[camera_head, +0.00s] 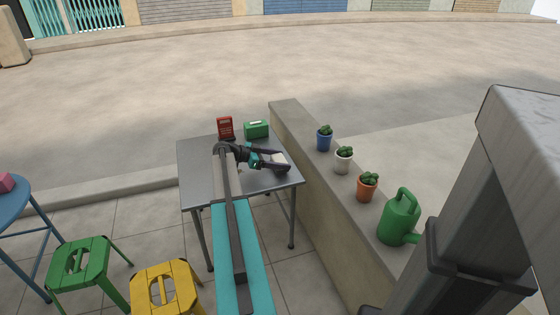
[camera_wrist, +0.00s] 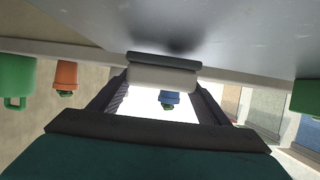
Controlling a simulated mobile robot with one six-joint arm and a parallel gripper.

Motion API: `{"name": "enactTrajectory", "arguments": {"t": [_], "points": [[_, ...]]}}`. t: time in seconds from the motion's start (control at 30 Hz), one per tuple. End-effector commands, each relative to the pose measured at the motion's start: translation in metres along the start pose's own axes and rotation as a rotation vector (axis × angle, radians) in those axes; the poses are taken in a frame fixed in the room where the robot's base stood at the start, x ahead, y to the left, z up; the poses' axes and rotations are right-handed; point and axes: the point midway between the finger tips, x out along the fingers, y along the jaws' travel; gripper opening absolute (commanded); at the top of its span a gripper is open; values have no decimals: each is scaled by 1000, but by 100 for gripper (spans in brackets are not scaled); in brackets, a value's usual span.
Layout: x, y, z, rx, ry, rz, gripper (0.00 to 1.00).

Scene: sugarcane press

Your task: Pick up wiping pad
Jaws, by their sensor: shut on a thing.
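The wiping pad (camera_wrist: 162,76) is a small block, pale on one face with a dark grey strip along one side. It is between the fingertips of my gripper (camera_wrist: 163,88), which is shut on it. In the head view my gripper (camera_head: 279,164) is over the right part of the grey metal table (camera_head: 200,178), and the pale pad (camera_head: 278,157) shows partly behind the fingers. The wrist view is upside down, with the table surface close to the pad. I cannot tell whether they touch.
A red box (camera_head: 225,127) and a green box (camera_head: 256,129) stand at the table's back. A low wall (camera_head: 310,165) on the right bears several potted plants and a green watering can (camera_head: 399,218). Green (camera_head: 80,260) and yellow (camera_head: 165,285) stools stand front left.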

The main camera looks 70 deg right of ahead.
Motion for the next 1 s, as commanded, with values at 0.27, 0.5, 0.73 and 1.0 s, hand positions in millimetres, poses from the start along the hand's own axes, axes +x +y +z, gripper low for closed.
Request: {"name": "enactTrajectory", "arguments": {"t": [0.27,0.5,0.73,1.0], "points": [[-17,11,-21,-1,0,-1,47],[-38,40,-16,-1,0,-1,47],[-59,68,-11,0,0,-1,47],[-83,100,-5,-1,0,-1,47]]}}
